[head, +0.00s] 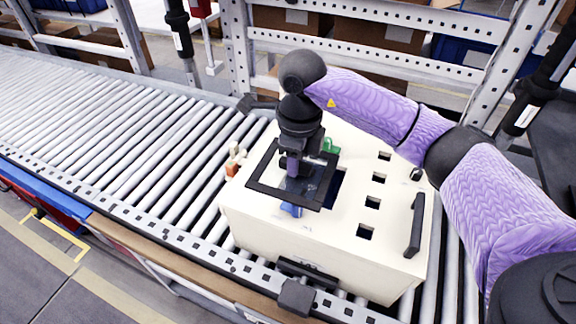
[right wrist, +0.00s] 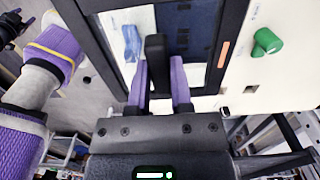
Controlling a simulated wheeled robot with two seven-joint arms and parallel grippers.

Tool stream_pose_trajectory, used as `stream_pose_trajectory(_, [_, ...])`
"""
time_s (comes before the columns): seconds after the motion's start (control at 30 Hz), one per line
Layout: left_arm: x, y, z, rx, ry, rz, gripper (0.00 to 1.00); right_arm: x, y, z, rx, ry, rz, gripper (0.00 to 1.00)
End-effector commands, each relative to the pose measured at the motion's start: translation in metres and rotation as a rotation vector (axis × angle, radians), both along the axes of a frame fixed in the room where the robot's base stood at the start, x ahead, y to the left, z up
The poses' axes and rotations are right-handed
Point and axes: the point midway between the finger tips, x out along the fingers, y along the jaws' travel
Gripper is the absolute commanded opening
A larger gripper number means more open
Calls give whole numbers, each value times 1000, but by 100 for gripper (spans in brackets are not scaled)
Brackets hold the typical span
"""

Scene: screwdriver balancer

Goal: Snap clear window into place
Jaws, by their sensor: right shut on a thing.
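The clear window (head: 262,190) has a square black frame and a see-through pane. My right gripper (head: 293,165) is shut on a dark grip on the window and holds it over the cream box (head: 290,240). In the right wrist view the purple fingers (right wrist: 160,85) stand on either side of that black grip (right wrist: 156,60), with the frame (right wrist: 228,40) behind. A dark opening (head: 338,185) shows partly past the frame's right side. I cannot tell whether the frame touches the box. What seems my left gripper (right wrist: 10,25) shows small at the right wrist view's edge; its jaws are unclear.
The box stands on a roller conveyor (head: 100,120). Its top has several square holes, a black handle (head: 414,225), a green part (head: 331,146) and a blue part (head: 291,209) by the window. An orange-and-white part (head: 234,160) is at its left edge. Rollers to the left are clear.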

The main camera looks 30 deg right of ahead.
Motion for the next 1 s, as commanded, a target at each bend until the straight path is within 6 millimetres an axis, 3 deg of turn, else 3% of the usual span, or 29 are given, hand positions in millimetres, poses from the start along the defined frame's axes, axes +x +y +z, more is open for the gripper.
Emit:
stream_pose_trajectory(0.3, [2, 6, 10, 10, -3, -1, 59, 14, -35, -8, 10, 33, -1101, 0])
stream_pose_trajectory(0.5, [3, 6, 13, 10, -5, -2, 59, 17, -50, -14, 6, 41, -1531, 0])
stream_pose_trajectory(0.67, [3, 5, 8, 9, -7, -1, 59, 18, -52, -21, 4, 42, -1616, 0])
stream_pose_trajectory(1.0, [2, 0, -25, -2, -3, 1, 59, 17, -52, -56, 4, 43, -1611, 0])
